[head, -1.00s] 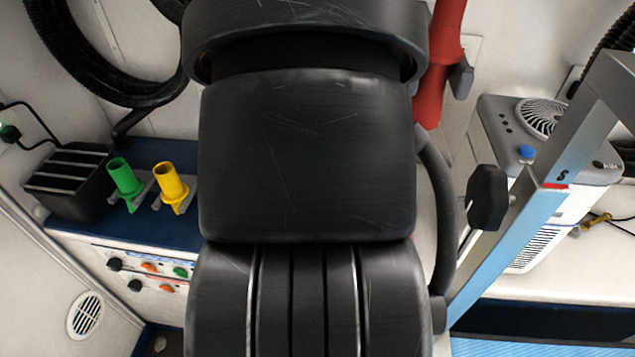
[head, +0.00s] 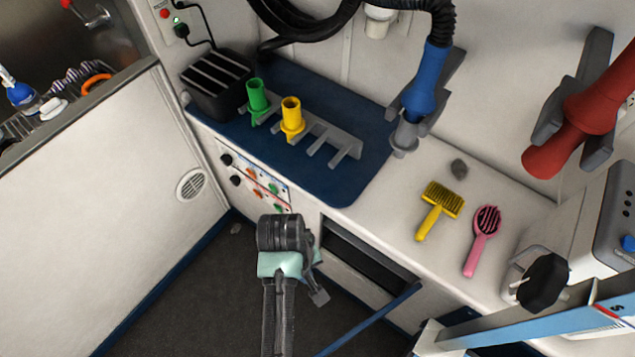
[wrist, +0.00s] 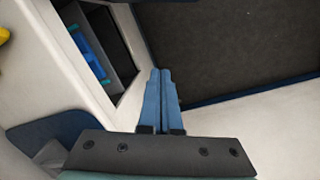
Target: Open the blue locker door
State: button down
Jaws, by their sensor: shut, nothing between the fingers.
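A thin blue panel (head: 370,320), which looks like the locker door seen edge-on from above, stands out from the counter front over the floor. Its far end meets the right side of a dark open compartment (head: 370,255). The wrist view shows an open compartment (wrist: 125,65) at upper left with blue things inside. My gripper (wrist: 160,72) has blue fingers shut together with nothing between them, beside that compartment and apart from its contents. In the head view my arm stands left of the opening, and the fingertips cannot be made out.
The white counter (head: 390,210) holds a yellow brush (head: 436,210), a pink brush (head: 483,240) and a grey lump (head: 459,168). A blue mat (head: 365,180) carries a grey rack with green and yellow nozzles. A bare dark floor (head: 200,290) lies left of my arm.

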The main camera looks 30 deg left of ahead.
jog(key=s+d+f+g, duration=0.1)
jog(key=s+d+f, duration=0.2)
jog(key=f, duration=0.3)
jog(key=s+d+f+n+g+h, duration=0.1)
jog(key=s+d+f, duration=0.3)
jog(key=s+f, duration=0.2)
jog(key=shift+d+p, duration=0.3)
